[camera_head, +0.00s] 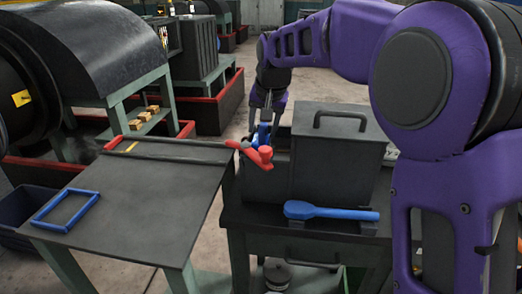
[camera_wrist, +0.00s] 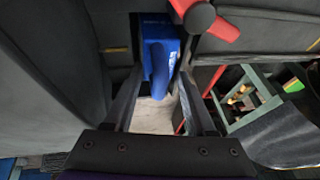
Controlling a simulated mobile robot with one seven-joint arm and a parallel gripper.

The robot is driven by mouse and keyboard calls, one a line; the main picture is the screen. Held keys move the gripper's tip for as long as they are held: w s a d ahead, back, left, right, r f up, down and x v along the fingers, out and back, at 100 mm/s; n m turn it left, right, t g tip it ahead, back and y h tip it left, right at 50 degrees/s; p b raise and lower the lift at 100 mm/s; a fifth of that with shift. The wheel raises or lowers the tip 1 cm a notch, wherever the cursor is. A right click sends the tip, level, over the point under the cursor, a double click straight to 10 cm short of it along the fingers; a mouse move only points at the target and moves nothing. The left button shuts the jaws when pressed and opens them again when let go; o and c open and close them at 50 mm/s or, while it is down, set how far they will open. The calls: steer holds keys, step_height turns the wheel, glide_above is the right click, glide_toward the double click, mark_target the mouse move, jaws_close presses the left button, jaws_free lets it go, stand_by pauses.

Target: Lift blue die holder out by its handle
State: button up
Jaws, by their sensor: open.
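The blue die holder (camera_head: 261,136) shows only in part in the head view, behind the red lever (camera_head: 264,154) at the left end of the dark box. In the wrist view the blue die holder (camera_wrist: 158,30) sits in a narrow slot between dark walls. Its rounded blue handle (camera_wrist: 160,66) points toward the camera. My gripper (camera_head: 264,114) is above the holder, pointing down. In the wrist view my gripper (camera_wrist: 160,78) is open, with one finger on each side of the handle. A gap shows beside the handle; I cannot tell whether either finger touches it.
The red lever (camera_wrist: 222,24) is close beyond the right finger. The dark box (camera_head: 335,160) has a bar handle on its lid. A blue long-handled tool (camera_head: 330,212) lies on a rack in front. A blue frame (camera_head: 66,210) lies on the mostly clear left table (camera_head: 135,205).

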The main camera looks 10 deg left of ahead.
jaws_close()
stand_by(0.3)
steer(key=shift+w+r, duration=0.1)
steer(key=shift+r, duration=0.15)
